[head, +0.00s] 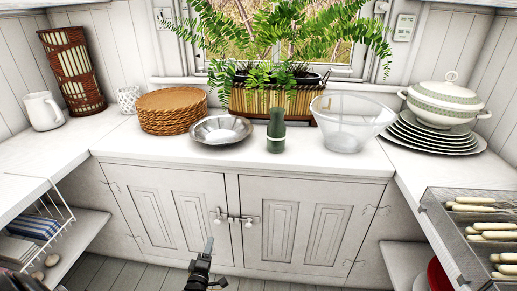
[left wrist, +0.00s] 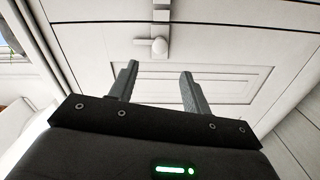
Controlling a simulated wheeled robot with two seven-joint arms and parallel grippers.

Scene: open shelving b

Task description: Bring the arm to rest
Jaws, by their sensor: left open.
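My left gripper (head: 208,246) is low in the head view, in front of the white cabinet doors (head: 280,230) and below the counter. In the left wrist view its two grey fingers (left wrist: 159,80) stand apart with nothing between them. A white knob and latch (left wrist: 158,45) on the cabinet show beyond the fingertips. The latch also shows in the head view (head: 235,218), just right of and above the gripper. I cannot tell the exact gap between fingers and door. My right gripper is in neither view.
A cutlery tray (head: 465,258) is at right. A wire rack (head: 60,225) is at left.

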